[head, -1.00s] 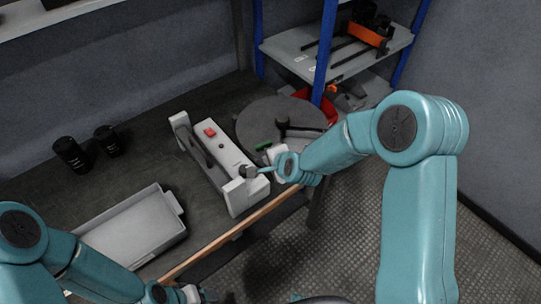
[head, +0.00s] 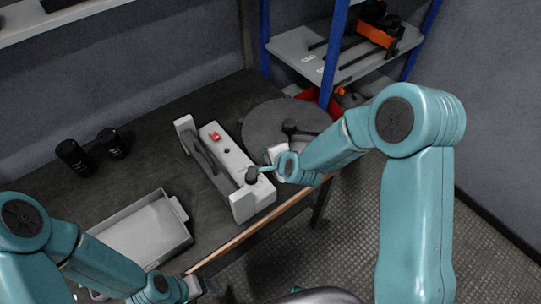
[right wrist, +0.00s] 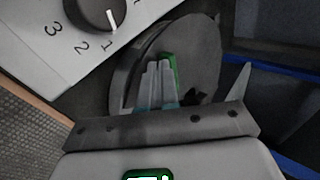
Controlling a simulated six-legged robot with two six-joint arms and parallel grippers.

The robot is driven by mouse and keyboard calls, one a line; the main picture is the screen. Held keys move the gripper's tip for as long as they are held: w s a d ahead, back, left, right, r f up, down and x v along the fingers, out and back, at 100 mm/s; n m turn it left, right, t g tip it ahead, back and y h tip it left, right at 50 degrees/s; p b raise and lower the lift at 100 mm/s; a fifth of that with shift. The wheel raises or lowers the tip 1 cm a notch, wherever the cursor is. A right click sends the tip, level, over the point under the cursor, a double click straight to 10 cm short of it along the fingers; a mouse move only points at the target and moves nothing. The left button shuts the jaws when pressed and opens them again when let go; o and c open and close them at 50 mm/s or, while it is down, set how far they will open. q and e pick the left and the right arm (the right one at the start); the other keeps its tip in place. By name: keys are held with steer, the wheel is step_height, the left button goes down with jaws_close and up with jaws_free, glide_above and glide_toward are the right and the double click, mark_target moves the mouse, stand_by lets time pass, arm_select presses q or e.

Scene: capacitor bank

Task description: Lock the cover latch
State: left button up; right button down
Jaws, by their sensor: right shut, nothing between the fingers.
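The white device (head: 240,160) lies on the dark workbench, with a red button (head: 215,136) and a long grey bar (head: 205,155) along its left side. A black round knob (head: 251,175) sits at its near end. In the right wrist view the knob (right wrist: 88,14) has a white pointer at the 1, with 2 and 3 printed beside it. I cannot tell which part is the cover latch. My right gripper (head: 266,168) is shut and empty, just right of the knob; its fingers (right wrist: 160,78) show apart from the knob. My left gripper (head: 207,285) is small at the bottom; its jaws are unclear.
A round grey disc (head: 262,122) stands behind my right gripper. A grey tray (head: 122,219) and two black cylinders (head: 72,154) (head: 112,143) are on the left. A blue-post shelf (head: 333,55) stands at the back right. Bench is bare between tray and device.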

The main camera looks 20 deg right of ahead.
steer(key=shift+s+r, duration=0.1)
steer(key=shift+a+m, duration=0.1)
steer(key=shift+m, duration=0.2)
steer(key=shift+h, duration=0.4)
